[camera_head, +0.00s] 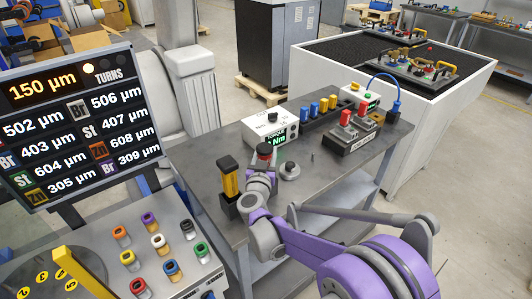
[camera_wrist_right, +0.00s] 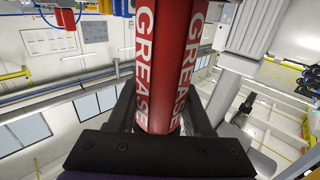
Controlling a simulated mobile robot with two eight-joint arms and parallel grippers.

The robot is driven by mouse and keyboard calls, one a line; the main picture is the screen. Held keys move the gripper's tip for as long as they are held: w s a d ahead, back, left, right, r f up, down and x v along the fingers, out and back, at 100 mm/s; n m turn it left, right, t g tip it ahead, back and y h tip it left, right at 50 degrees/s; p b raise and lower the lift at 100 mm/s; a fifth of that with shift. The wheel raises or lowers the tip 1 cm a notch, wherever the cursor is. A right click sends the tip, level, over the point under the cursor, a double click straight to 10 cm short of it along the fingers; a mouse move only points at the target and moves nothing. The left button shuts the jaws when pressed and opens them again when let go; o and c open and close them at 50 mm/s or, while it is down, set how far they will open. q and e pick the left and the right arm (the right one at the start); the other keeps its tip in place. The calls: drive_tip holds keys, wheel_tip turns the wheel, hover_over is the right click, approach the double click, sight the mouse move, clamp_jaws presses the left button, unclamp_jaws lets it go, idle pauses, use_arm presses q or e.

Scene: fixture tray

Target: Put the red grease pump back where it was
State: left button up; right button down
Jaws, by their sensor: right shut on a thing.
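The red grease pump (camera_wrist_right: 172,60) fills the middle of the right wrist view, with white "GREASE" lettering on its body. My right gripper (camera_wrist_right: 165,120) is shut around it, with a black finger on each side. My left gripper is in neither view.
On the workbench (camera_head: 205,172), a black-and-yellow holder (camera_head: 229,184) stands left of the gripper and a grey round part (camera_head: 289,171) right. A white meter (camera_head: 270,131) is behind. Further right are a rack (camera_head: 305,124) of blue and yellow pieces and a grey block (camera_head: 352,140) with red pieces.

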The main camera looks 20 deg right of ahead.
drive_tip(key=shift+f, duration=0.1)
drive_tip(key=shift+f, duration=0.15)
drive_tip(key=shift+c, duration=1.6)
unclamp_jaws()
drive_tip(key=b+v, duration=0.2)
drive_tip(key=v, duration=1)
drive_tip(key=shift+r, duration=0.3)
